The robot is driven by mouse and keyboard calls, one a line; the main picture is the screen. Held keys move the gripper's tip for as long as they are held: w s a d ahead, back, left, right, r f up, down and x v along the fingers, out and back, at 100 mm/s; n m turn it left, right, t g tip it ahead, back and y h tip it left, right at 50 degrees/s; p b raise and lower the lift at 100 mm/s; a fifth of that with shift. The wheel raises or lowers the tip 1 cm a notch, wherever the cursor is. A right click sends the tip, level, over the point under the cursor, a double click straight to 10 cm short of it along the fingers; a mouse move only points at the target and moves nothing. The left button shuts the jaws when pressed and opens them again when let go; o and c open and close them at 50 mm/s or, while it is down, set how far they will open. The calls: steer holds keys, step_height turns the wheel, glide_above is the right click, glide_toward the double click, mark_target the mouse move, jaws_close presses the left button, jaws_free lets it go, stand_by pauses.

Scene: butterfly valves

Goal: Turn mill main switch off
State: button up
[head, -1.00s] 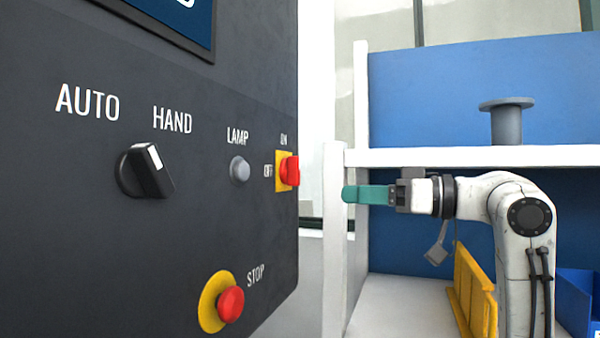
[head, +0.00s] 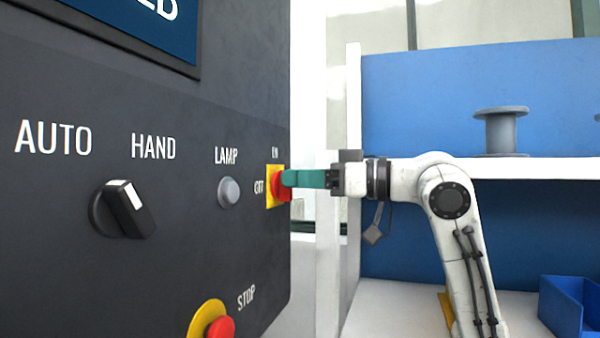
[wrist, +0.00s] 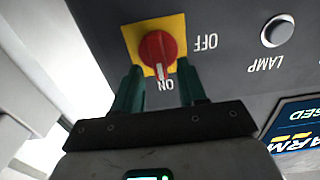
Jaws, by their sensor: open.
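The main switch (head: 281,184) is a red rotary knob on a yellow plate at the right edge of the dark panel, with ON above it and OFF to its left. In the wrist view the red knob (wrist: 158,54) shows upside down, its white mark pointing at ON. My gripper (head: 288,179) has green fingers and is at the knob in the head view. In the wrist view my gripper (wrist: 160,84) is open, one finger on each side of the knob's lower part. I cannot tell whether the fingers touch it.
The dark panel (head: 150,265) also has a black AUTO/HAND selector (head: 124,209), a grey lamp button (head: 229,192) and a red STOP button (head: 221,327). A white shelf (head: 530,168) with a grey spool (head: 500,130) and a blue bin (head: 570,305) stand behind my arm.

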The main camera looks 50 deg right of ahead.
steer(key=shift+w+a, duration=0.15)
steer(key=shift+w, duration=0.2)
jaws_close()
